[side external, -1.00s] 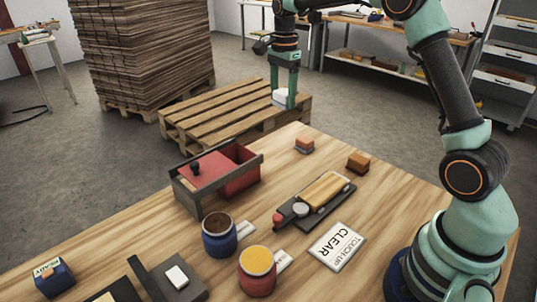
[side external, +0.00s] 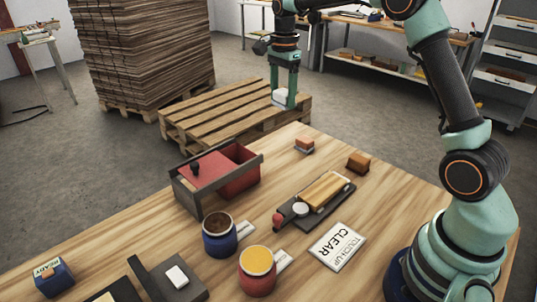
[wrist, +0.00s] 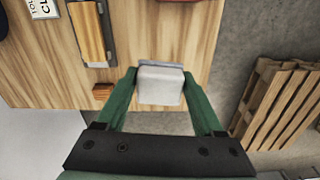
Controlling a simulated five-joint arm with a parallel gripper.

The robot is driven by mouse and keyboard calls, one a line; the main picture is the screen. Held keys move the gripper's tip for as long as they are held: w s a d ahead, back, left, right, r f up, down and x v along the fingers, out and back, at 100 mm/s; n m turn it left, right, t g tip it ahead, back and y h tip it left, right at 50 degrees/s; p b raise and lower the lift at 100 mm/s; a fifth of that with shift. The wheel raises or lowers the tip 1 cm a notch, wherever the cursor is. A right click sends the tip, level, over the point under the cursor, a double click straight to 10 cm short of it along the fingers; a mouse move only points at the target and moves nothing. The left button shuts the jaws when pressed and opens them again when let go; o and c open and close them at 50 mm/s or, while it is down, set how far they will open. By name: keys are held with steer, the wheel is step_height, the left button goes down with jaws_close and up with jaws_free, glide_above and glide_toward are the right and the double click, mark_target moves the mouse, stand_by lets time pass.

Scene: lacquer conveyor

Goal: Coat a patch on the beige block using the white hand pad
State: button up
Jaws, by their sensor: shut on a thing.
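My gripper (side external: 284,101) is at the back of the scene in the side view, off the far corner of the wooden table, with the pallet behind it. It is shut on the white hand pad (side external: 280,96). In the wrist view the pad (wrist: 160,84) sits between the two green fingers, with a grey strip along its far edge. The beige block (side external: 326,188) lies on a dark tray (side external: 342,196) on the table, well apart from the pad. The block (wrist: 87,33) also shows at the upper left of the wrist view. The pad's underside is hidden.
An orange block (side external: 304,141) and a brown block (side external: 358,162) sit near the far corner. A red box (side external: 238,180), a blue pot (side external: 219,242), a red pot (side external: 257,280) and a "CLEAR TOUCH UP" card (side external: 337,246) are on the table. A pallet (side external: 220,105) lies beyond it.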

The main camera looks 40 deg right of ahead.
steer(key=s+a+n, duration=0.2)
steer(key=a, duration=0.9)
steer(key=n, duration=0.7)
glide_toward(257, 262)
steer(key=shift+w+f, duration=0.1)
steer(key=shift+f, duration=2.75)
steer(key=shift+f, duration=1.05)
steer(key=shift+r, duration=3.55)
